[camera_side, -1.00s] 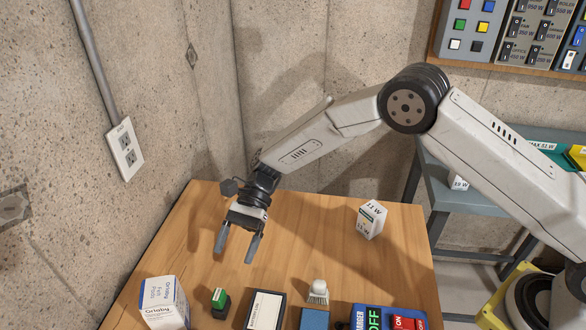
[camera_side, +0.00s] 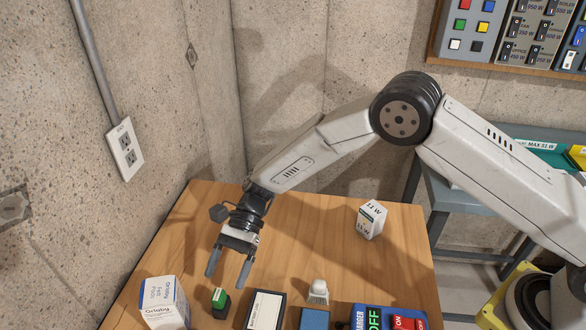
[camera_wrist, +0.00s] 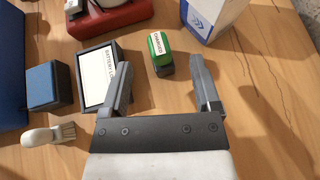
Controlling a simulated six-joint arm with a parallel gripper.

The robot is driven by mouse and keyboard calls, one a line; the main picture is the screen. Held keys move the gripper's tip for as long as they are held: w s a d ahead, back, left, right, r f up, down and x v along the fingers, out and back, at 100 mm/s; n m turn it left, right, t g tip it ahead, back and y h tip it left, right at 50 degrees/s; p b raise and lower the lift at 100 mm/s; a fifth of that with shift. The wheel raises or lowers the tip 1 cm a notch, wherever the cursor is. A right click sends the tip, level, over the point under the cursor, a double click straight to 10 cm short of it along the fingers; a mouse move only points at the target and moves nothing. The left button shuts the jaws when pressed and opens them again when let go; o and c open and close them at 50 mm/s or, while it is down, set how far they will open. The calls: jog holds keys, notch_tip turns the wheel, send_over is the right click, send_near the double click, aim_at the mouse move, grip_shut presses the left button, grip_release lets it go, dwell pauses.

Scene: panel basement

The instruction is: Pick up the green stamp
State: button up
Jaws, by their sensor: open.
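The green stamp (camera_side: 220,298), a small block with a green top, white label and dark base, stands upright on the wooden table near the front. It also shows in the wrist view (camera_wrist: 159,47), ahead of and between the two fingers. My gripper (camera_side: 227,281) is open and empty, pointing down just behind and above the stamp in the side view. In the wrist view its fingers (camera_wrist: 160,72) are spread, with the stamp apart from them.
A white box (camera_side: 163,303) stands left of the stamp. A dark-framed labelled case (camera_side: 265,311), a blue block (camera_side: 314,319) and a small brush (camera_side: 318,291) are to the right. A charger (camera_side: 374,318) sits at front right. A white carton (camera_side: 371,219) stands farther back. Mid-table is clear.

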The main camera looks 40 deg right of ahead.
aim_at(221, 288)
jog(key=shift+x, duration=1.55)
jog(key=shift+c, duration=0.2)
grip_shut()
